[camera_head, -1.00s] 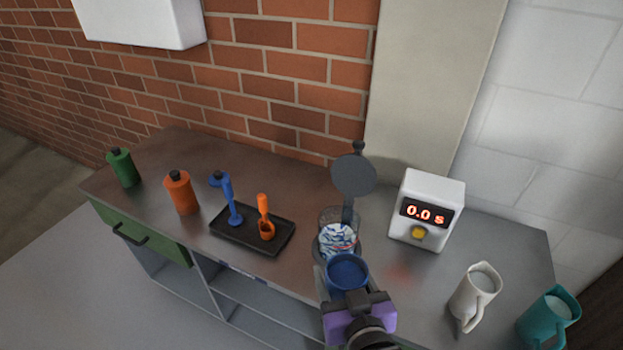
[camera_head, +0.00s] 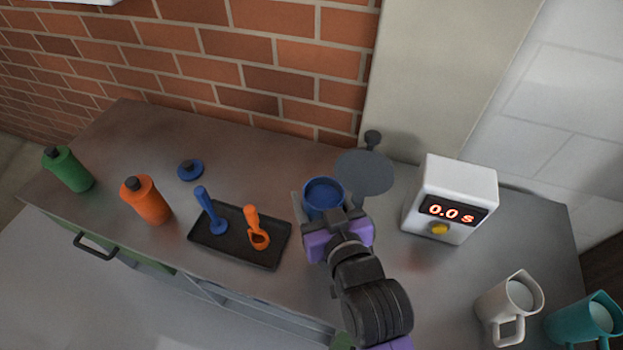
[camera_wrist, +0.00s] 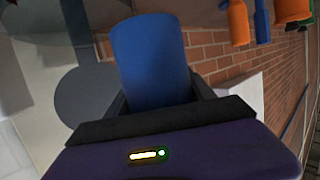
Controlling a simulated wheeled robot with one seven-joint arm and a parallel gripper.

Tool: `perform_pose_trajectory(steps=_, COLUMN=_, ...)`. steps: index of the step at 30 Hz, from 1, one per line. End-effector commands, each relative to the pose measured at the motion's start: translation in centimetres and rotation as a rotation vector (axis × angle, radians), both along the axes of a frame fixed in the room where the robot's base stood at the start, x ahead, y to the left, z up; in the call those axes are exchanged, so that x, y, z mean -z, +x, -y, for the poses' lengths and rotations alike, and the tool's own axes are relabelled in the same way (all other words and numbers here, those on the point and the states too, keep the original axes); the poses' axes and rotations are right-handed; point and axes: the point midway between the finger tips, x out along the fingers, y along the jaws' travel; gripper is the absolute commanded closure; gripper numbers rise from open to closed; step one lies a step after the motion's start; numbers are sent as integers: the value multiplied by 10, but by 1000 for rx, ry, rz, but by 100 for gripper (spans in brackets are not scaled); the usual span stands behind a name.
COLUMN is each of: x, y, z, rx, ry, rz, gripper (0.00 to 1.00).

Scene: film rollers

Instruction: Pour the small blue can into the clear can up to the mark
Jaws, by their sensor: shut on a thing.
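The small blue can (camera_head: 324,197) is held in my gripper (camera_head: 337,222), its round open top showing from above in the head view. It looks roughly upright, and I cannot make out its contents. In the wrist view the blue can (camera_wrist: 152,60) sits between the two dark fingers. The clear can is hidden or nearly hidden in the head view, behind the blue can and my gripper. Its mark and level cannot be seen.
A grey disc (camera_head: 363,173) stands behind the can. A white box reading 0.0 s (camera_head: 455,190) is to the right, with white (camera_head: 507,302) and teal (camera_head: 585,322) jugs nearer. A black tray (camera_head: 226,245), orange bottle (camera_head: 147,202), green bottle (camera_head: 69,170) and blue lid (camera_head: 190,170) are left.

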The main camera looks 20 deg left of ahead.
Motion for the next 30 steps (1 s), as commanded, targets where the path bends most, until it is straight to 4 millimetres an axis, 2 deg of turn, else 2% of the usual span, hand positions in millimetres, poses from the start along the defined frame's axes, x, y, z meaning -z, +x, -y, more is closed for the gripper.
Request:
perform_pose_trajectory(steps=8, x=-5, y=-1, z=-3, rx=0, ry=53, rz=-11, gripper=100)
perform_pose_trajectory(steps=30, x=-30, y=-5, z=-17, rx=0, ry=343, rz=-96, gripper=100)
